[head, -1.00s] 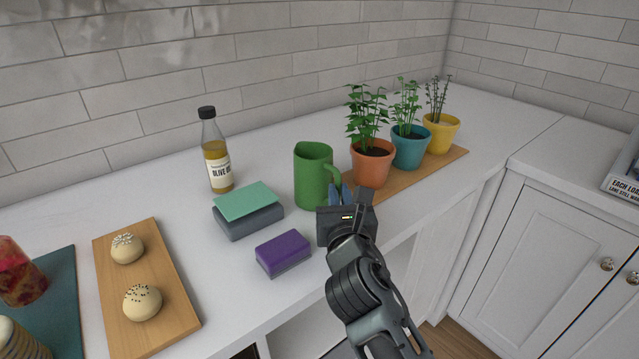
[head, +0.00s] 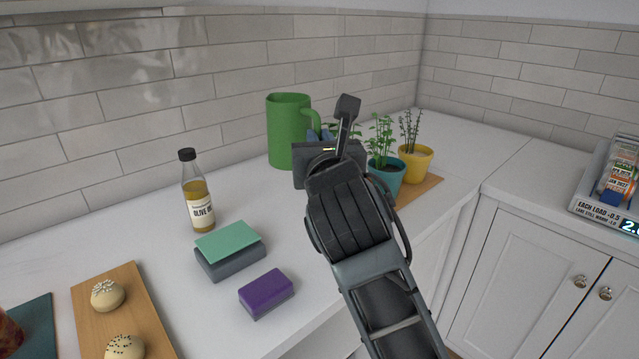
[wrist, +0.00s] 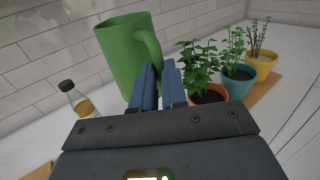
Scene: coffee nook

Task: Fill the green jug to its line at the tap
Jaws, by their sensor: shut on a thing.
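The green jug (head: 289,128) is upright and appears raised above the counter, in front of the tiled wall. Its handle faces right, toward my gripper. My gripper (head: 317,136) is shut on the jug's handle. In the wrist view the blue fingers (wrist: 158,88) close around the lower part of the handle, and the jug (wrist: 122,52) stands beyond them to the left. The jug's fill line and its inside are not visible. No tap shows in either view.
An olive oil bottle (head: 198,200), a green-topped sponge (head: 229,245) and a purple sponge (head: 266,292) stand on the counter. Teal (head: 386,178) and yellow (head: 415,164) plant pots are close right of my gripper. Buns lie on a wooden board (head: 135,305).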

